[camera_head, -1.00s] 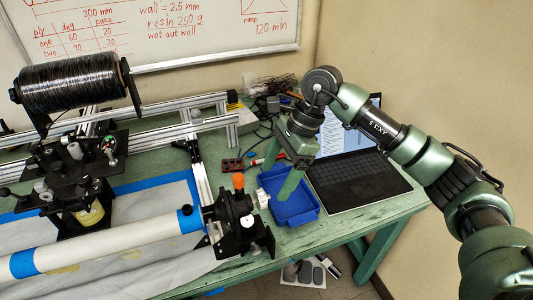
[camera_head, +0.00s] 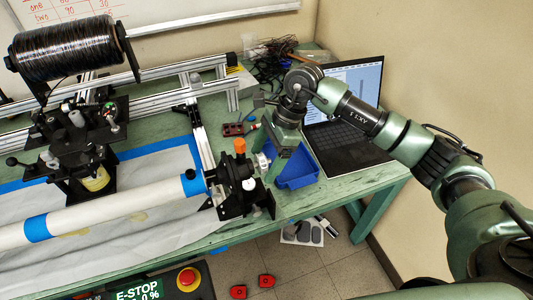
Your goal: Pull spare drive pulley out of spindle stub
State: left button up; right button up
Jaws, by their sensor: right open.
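The spare drive pulley looks like a small white ribbed wheel (camera_head: 262,161) on the right side of the black end bracket (camera_head: 232,183). The spindle stub under it is hidden by the pulley and bracket. My right gripper (camera_head: 273,166) is open and points down, close to the right of the pulley. Its green fingers overlap the pulley's edge in the picture, and I cannot tell whether they touch it. My left gripper is not in view.
A blue bin (camera_head: 299,172) sits just behind and right of my right gripper, with an open laptop (camera_head: 345,140) beyond it. A tow spool (camera_head: 70,50) stands at upper left.

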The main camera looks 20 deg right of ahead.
jog(key=c, duration=1.5)
jog(key=o, duration=0.4)
jog(key=c, duration=0.3)
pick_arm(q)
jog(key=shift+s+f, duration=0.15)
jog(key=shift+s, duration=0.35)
pick_arm(e)
jog(key=shift+w+d, duration=0.1)
